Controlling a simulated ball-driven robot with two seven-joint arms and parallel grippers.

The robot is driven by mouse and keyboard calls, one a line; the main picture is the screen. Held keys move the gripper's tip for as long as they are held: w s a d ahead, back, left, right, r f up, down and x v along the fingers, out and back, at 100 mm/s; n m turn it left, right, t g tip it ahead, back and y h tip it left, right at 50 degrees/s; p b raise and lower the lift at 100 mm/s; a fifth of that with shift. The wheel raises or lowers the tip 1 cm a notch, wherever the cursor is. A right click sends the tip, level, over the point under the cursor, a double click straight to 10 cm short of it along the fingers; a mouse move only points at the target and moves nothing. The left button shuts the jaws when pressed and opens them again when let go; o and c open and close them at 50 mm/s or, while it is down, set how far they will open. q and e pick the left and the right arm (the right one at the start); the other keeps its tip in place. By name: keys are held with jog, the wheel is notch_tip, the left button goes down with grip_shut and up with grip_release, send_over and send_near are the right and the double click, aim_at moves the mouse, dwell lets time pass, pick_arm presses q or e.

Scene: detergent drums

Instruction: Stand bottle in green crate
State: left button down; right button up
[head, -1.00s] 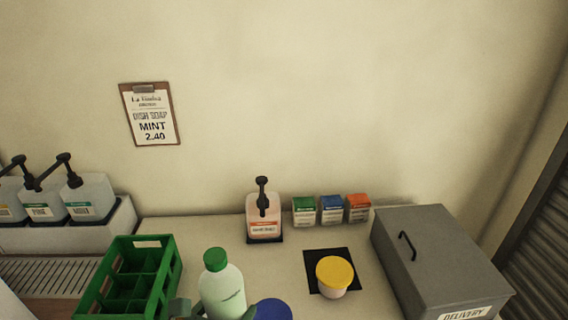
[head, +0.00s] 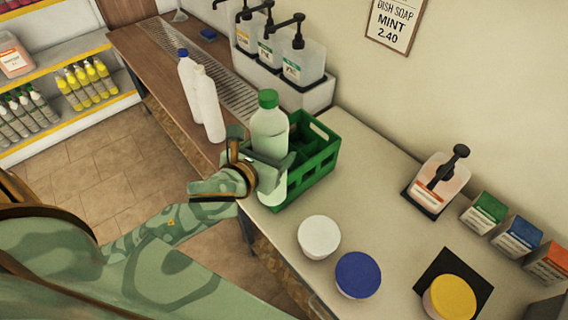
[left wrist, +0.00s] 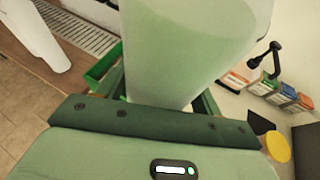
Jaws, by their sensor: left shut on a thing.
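A translucent bottle with a green cap (head: 268,130) is upright in my left gripper (head: 272,160), which is shut on it. In the head view the bottle overlaps the near left part of the green crate (head: 318,165). I cannot tell how high it is above the counter or whether it touches the crate. In the left wrist view the bottle (left wrist: 180,50) fills the middle, with parts of the green crate (left wrist: 104,66) showing behind it. The bottle's lower end is hidden there. My right gripper is not in view.
White (head: 318,236), blue (head: 358,274) and yellow (head: 450,298) lidded tubs stand on the counter right of the crate. Two white bottles (head: 207,105) stand to the left. Pump dispensers (head: 303,62) stand behind the crate. A single pump bottle (head: 438,184) and small boxes (head: 518,237) are at right.

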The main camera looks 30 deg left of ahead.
pick_arm(q)
jog(key=w+a+r+n+y+p, duration=0.2)
jog(key=w+a+r+p, duration=0.25)
jog(key=w+a, duration=0.75)
notch_tip(320, 180, down, 17)
jog(key=b, duration=0.6)
jog(key=shift+w, duration=0.25)
jog(key=shift+a+f+b, duration=0.1)
jog(key=shift+f+b, duration=0.2)
jog(key=shift+b, duration=0.05)
